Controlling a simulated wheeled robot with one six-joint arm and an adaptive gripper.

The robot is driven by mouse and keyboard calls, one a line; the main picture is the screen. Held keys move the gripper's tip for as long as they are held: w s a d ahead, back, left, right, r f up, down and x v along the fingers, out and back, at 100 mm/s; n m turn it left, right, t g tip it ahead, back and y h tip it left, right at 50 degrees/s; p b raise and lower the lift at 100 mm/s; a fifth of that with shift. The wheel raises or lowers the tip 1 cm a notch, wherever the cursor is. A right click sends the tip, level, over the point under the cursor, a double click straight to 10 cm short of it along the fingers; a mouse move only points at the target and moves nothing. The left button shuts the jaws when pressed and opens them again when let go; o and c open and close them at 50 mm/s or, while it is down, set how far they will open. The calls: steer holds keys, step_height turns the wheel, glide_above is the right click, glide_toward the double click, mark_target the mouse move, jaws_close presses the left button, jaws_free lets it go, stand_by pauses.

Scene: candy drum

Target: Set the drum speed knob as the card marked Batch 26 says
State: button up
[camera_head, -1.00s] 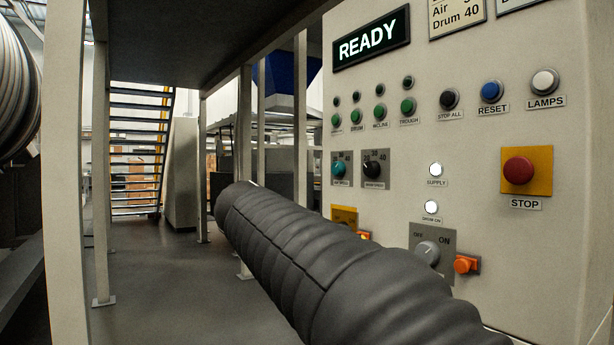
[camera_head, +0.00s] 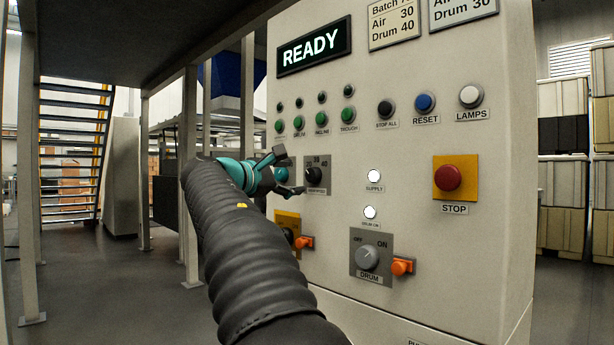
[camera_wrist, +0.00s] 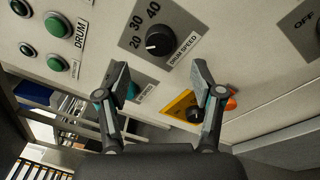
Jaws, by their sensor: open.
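The drum speed knob (camera_head: 314,175) is black, on a grey plate marked 20, 30, 40. It also shows in the wrist view (camera_wrist: 159,40), where its pale mark seems to face the 20 side. My gripper (camera_head: 289,173) is open and empty, just left of the knob in the head view. In the wrist view my fingertips (camera_wrist: 161,80) are spread below the knob, apart from it. One card (camera_head: 394,22) reads Air 30, Drum 40; its batch number is unclear. A second card (camera_head: 463,9) shows a Drum line of 30; its heading is cut off.
Below are a yellow-plated switch (camera_head: 288,228) and the drum switch (camera_head: 367,257), each with an orange tab. The red stop button (camera_head: 447,178) is farther right. Posts (camera_head: 190,180) stand left of the panel.

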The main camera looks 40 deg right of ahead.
mark_target(310, 176)
steer(key=x, duration=0.6)
steer(key=shift+d+p, duration=0.3)
steer(key=shift+p, duration=0.05)
steer(key=c, duration=1.1)
